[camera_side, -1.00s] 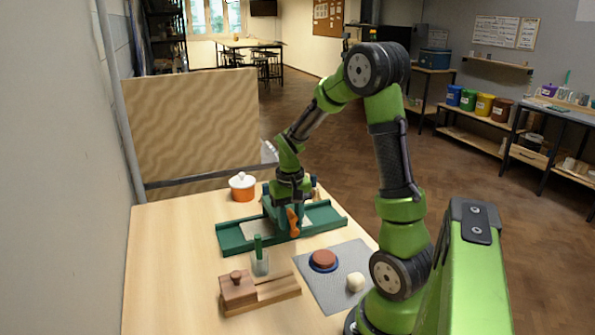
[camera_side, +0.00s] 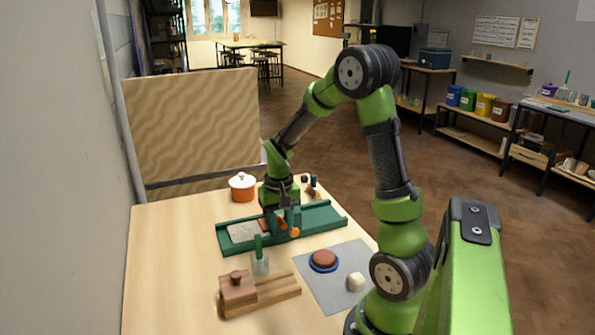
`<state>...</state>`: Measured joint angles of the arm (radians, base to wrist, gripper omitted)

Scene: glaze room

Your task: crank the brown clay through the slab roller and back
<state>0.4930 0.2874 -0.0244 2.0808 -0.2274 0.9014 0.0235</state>
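The green slab roller (camera_side: 320,219) lies across the table, with a pale cloth sheet (camera_side: 242,233) on the left part of its bed. A reddish-brown piece, apparently clay (camera_side: 264,225), shows on the sheet just left of the roller's middle. The orange crank (camera_side: 292,231) is on the near side of the roller. My gripper (camera_side: 282,220) points down at the roller's middle, right by the crank. Its fingers are small and partly hidden, so I cannot tell whether they grip the crank.
On a grey mat (camera_side: 330,289), a brown disc (camera_side: 324,258) sits in a blue ring beside a pale ball (camera_side: 356,281). An orange lidded pot (camera_side: 242,188) is behind.

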